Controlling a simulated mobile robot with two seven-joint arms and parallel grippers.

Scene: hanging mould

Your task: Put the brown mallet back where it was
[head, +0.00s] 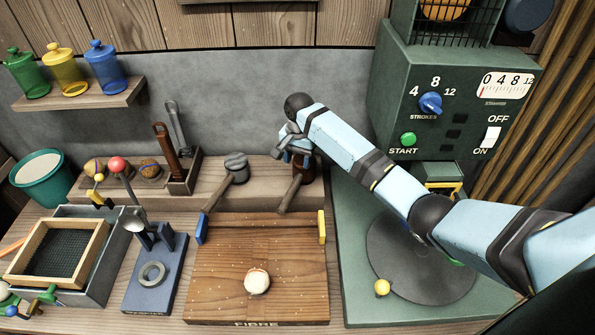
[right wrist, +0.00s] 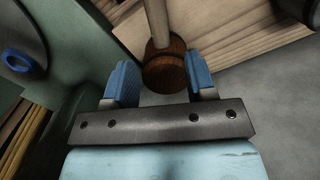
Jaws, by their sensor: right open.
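The brown mallet (head: 303,173) rests on the wooden ledge at the back, its pale handle slanting down toward the board. In the right wrist view its round dark-brown head (right wrist: 164,72) lies between the tips of two blue fingers, with the handle running up and away. My right gripper (head: 296,150) is open at the mallet's head, with gaps visible on both sides in the wrist view. It partly hides the head in the head view. My left gripper is not in view.
A grey-headed mallet (head: 236,166) rests on the wooden ledge (head: 258,190) to the left. A wooden board (head: 225,255) with a pale lump (head: 257,281) lies in front.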

